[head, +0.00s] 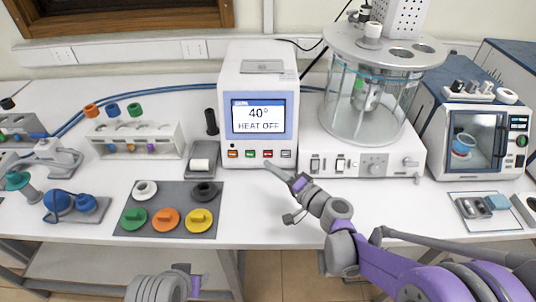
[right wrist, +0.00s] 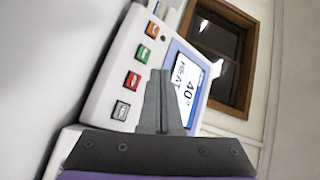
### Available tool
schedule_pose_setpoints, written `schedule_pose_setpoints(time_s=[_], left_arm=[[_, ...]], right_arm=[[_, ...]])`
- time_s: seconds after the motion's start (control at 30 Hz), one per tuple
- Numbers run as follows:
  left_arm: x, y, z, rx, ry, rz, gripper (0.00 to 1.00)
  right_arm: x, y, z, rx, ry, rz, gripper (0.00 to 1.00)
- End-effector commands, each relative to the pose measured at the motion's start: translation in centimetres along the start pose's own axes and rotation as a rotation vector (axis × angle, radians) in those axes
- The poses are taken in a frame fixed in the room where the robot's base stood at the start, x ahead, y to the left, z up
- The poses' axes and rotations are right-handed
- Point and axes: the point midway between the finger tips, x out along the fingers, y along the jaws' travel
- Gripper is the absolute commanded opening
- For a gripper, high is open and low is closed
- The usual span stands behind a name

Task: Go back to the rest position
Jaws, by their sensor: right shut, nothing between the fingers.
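My right gripper (head: 271,168) is just in front of the white heater unit (head: 229,82), near its red button. Its fingers are shut and empty, as the right wrist view (right wrist: 160,78) shows. The heater unit's screen (head: 258,114) reads 40° and HEAT OFF. A row of coloured buttons sits under the screen; in the right wrist view I see the orange, green, red and grey ones. Whether the fingertips touch the panel I cannot tell. My left arm shows only in part at the bottom of the head view, and its fingers are not visible.
A glass bath (head: 345,100) on a white base stands right of the heater, with a small chamber device (head: 473,138) farther right. A grey mat (head: 140,225) with coloured caps lies front left. A tube rack (head: 168,140) stands behind it. The table (head: 262,215) is clear in the front middle.

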Motion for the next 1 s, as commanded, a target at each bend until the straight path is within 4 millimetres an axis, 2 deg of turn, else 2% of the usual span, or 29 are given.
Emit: schedule_pose_setpoints(time_s=[0.3,0.47,0.57,0.67,0.83,1.0], left_arm=[[0.0,0.0,0.0,0.000,0.000,0.000,0.50],[-0.1,0.0,-0.1,0.000,0.001,0.000,0.50],[-0.1,0.0,-0.1,0.000,0.001,0.000,0.50],[-0.2,0.0,-0.2,0.000,0.002,0.000,0.50],[-0.3,0.0,-0.3,0.000,0.002,0.000,0.50],[-0.4,0.0,-0.4,0.000,0.003,0.000,0.50]], right_arm=[[-0.1,-0.1,0.1,-0.006,-0.005,0.007,0.00],[-1.9,-0.6,1.9,-0.081,-0.069,0.095,0.00],[-4.5,-0.5,3.9,-0.170,-0.144,0.213,0.00],[-8.1,0.2,5.9,-0.267,-0.222,0.357,0.00],[-15.5,2.4,8.3,-0.424,-0.329,0.625,0.00],[-23.3,4.8,9.2,-0.564,-0.394,0.891,0.00]])
